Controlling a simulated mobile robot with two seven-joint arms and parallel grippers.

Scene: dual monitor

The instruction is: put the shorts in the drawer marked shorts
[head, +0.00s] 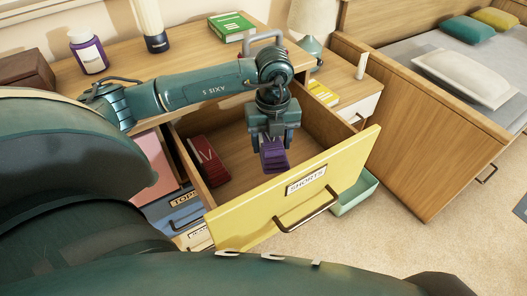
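The yellow-fronted drawer (236,228) labelled "SHORTS" is pulled open below the wooden top. My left gripper (273,150) points down inside the drawer's opening. It is shut on purple folded shorts (274,158), which hang between its fingers. I cannot tell whether the shorts touch the drawer floor. A dark red folded garment (206,160) lies in the drawer at its left side. My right gripper is not in view.
The dresser top (190,63) holds a purple-labelled jar (88,52), a dark-based bottle (155,40) and a green book (231,27). A nightstand (352,77) and bed are right. A green bin (356,194) stands beside the drawer front.

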